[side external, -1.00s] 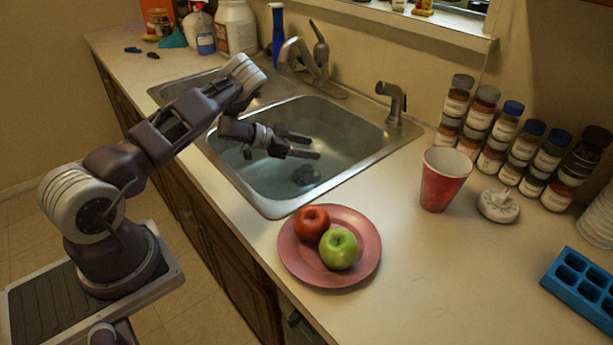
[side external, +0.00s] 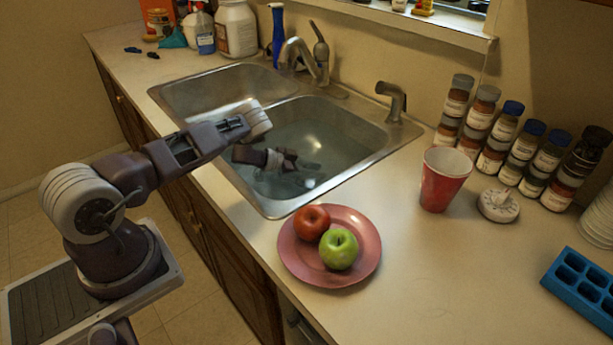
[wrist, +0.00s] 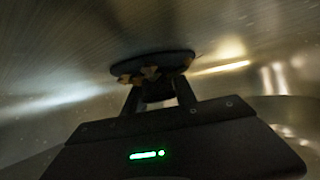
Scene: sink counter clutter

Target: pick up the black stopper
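The black stopper (wrist: 152,64) shows in the wrist view as a dark, round disc with pale tan patches along its near edge, against the brushed metal of the sink. My gripper (wrist: 157,90) is right at it, with its two fingers apart and a dark part of the stopper between them. I cannot see clearly whether the fingers touch it. In the side view my gripper (side external: 300,170) is low inside the right basin of the metal sink (side external: 345,135). There the stopper is hard to make out behind the fingers.
A pink plate (side external: 363,262) with a red apple (side external: 311,221) and a green apple (side external: 338,250) stands near the basin's front edge. A red cup (side external: 443,180), a white lidded item (side external: 498,205) and several spice jars (side external: 522,140) stand right. The faucet (side external: 305,55) rises behind.

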